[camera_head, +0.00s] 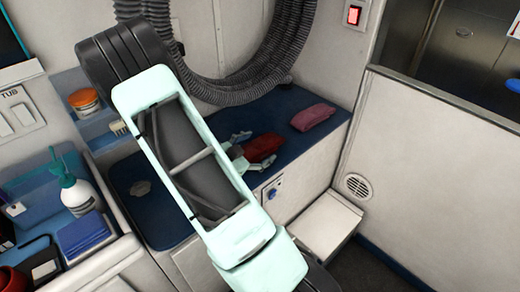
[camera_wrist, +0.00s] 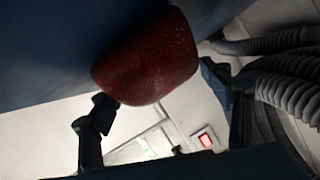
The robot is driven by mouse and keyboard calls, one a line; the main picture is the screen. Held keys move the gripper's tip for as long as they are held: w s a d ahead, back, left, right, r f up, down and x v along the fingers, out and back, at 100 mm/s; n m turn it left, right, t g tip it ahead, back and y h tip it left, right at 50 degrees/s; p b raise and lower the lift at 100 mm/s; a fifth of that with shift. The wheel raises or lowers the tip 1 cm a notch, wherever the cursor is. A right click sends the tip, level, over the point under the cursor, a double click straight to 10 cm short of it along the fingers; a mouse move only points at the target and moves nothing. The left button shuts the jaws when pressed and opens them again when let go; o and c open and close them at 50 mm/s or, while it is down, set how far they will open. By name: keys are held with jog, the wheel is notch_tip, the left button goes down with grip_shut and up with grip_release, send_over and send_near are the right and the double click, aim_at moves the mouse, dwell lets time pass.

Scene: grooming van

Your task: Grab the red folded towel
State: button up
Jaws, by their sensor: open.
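The red folded towel (camera_head: 262,147) lies on the dark blue counter top, towards its front edge. My gripper (camera_head: 252,151) is open beside it, with one finger to the towel's far side and one to its near side. In the wrist view the towel (camera_wrist: 147,60) is a rounded dark red bundle near the space between my open fingers (camera_wrist: 158,95). I cannot tell whether either finger touches it. My arm hides part of the counter in the head view.
A pinkish folded cloth (camera_head: 313,117) lies farther right on the blue counter (camera_head: 285,112). A grey ribbed hose (camera_head: 240,88) hangs behind.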

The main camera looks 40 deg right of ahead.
aim_at(258, 146)
jog(key=shift+d, duration=0.1)
jog(key=c, duration=1.3)
jog(key=shift+o, duration=0.2)
jog(key=shift+r, duration=0.45)
notch_tip(258, 146, up, 2)
jog(key=shift+w+r+p, duration=0.1)
jog(key=shift+r+p, duration=0.1)
jog(key=shift+p, duration=0.25)
jog(key=s+a+r+p, duration=0.1)
jog(key=s+r+p, duration=0.8)
jog(key=s+p, duration=0.5)
jog(key=p, duration=0.4)
jog(key=shift+a+r, duration=0.2)
jog(key=shift+r, duration=0.15)
